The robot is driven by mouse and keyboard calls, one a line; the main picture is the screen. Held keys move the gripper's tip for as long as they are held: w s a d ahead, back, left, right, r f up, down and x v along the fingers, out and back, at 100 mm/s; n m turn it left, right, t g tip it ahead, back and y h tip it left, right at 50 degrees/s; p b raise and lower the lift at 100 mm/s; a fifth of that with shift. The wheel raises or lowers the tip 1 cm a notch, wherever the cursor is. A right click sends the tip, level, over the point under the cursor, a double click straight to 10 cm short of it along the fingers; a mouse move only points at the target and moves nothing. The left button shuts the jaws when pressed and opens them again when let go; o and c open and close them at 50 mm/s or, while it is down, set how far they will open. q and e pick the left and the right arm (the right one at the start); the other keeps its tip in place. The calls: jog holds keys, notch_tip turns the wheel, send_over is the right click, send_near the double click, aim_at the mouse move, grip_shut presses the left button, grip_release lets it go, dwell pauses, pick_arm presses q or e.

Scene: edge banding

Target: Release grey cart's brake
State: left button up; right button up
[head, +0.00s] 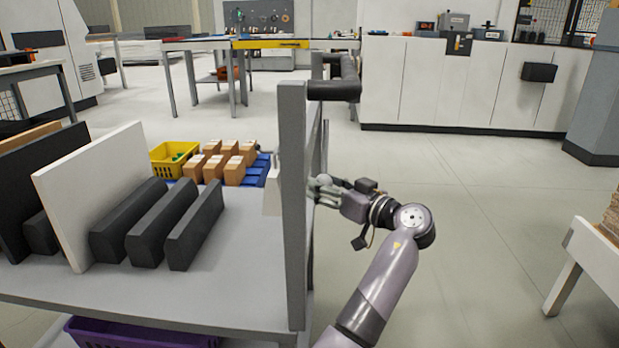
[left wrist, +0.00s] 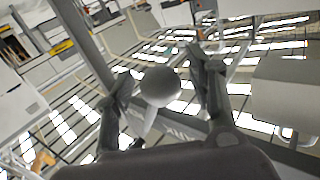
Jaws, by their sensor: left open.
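The grey cart (head: 240,265) fills the left of the head view, with a tall grey end post (head: 293,215) at its right end. A pale round knob (head: 324,181) shows just right of this post. In the left wrist view a grey ball knob (left wrist: 160,87), likely the brake lever's, sits on a short stem. My left gripper (head: 317,190) is beside the post; in the left wrist view its open fingers (left wrist: 160,72) stand on either side of the knob, not closed on it. Whether a finger touches it cannot be told. My right gripper is not in view.
On the cart are a white panel (head: 95,195), dark bars (head: 160,225), a yellow crate (head: 172,160) and cardboard boxes (head: 235,170). A dark push handle (head: 335,90) tops the post. Floor (head: 480,240) right of my arm is clear; a white-framed table (head: 590,255) stands at the right edge.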

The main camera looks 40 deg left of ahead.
pick_arm(q)
jog(key=shift+a, duration=0.1)
jog(key=shift+c, duration=0.5)
grip_shut()
dwell(0.5)
